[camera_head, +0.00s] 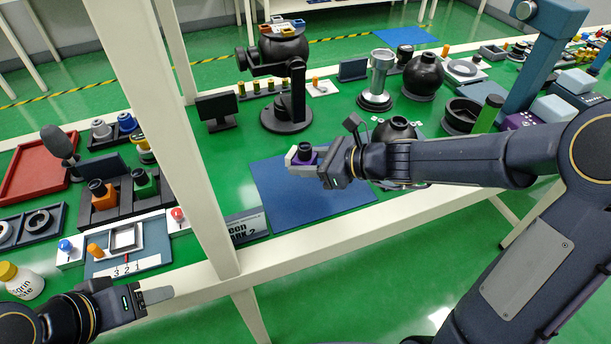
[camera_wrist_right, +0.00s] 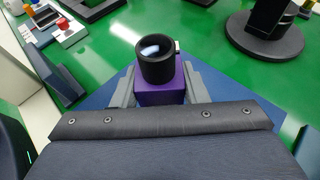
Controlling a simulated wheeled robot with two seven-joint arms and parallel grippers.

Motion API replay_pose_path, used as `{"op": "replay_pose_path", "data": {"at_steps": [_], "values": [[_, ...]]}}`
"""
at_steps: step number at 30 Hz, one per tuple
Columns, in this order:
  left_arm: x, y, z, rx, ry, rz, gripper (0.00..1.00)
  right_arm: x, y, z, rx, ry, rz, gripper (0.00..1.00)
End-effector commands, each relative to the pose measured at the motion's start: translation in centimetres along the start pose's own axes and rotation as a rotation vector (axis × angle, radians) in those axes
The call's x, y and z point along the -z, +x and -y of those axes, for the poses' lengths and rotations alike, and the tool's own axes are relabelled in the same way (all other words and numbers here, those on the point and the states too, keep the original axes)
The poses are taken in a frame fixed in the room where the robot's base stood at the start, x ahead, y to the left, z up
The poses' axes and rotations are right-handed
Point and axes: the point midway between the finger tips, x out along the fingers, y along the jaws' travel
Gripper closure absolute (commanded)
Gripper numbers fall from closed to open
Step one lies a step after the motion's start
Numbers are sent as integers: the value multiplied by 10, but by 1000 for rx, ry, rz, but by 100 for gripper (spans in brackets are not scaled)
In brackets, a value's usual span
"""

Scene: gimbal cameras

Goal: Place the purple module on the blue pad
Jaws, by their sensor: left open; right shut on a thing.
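The purple module (camera_head: 305,158), a purple block with a black lens barrel on top, is held upright in my right gripper (camera_head: 304,160), which is shut on it. In the right wrist view the purple module (camera_wrist_right: 160,92) sits between the two grey fingers. The blue pad (camera_head: 345,203) lies flat on the green bench beneath the module. I cannot tell whether the module touches the pad. The gripper and forearm hide part of the pad. My left gripper (camera_head: 157,302) is open and empty at the lower left, in front of the bench edge, away from the pad.
A white frame post (camera_head: 190,130) stands left of the pad. A black round-based stand (camera_head: 288,112) is behind it. A dark sign (camera_head: 246,226) lies at its left front corner. Orange (camera_head: 104,198) and green (camera_head: 145,184) modules sit in a dark holder at left.

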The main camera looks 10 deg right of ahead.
Motion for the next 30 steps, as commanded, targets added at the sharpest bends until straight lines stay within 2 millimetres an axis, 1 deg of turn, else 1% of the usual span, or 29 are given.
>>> {"op": "replay_pose_path", "data": {"at_steps": [1, 5, 8, 10, 13, 22, 30], "values": [[-1, 3, 1, 0, 0, 0, 48, 6, 5, 4, -1, 2, 0, 85], [-2, 4, 2, 0, 0, 0, 48, 10, 11, 10, 0, 0, 0, 85], [-4, 7, 3, 0, 0, 0, 48, 19, 19, 15, 0, 3, 0, 85], [-6, 12, 6, 0, 0, 0, 48, 31, 23, 14, -1, 3, -1, 85], [-8, 15, 7, 0, 0, 0, 48, 41, 27, 13, -1, 2, 0, 85], [-7, 14, 7, 0, 0, 0, 48, 42, 27, 13, 0, -1, 1, 85], [-11, 22, 10, 0, 0, 0, 48, 51, 30, 13, 1, 0, -1, 85]]}}
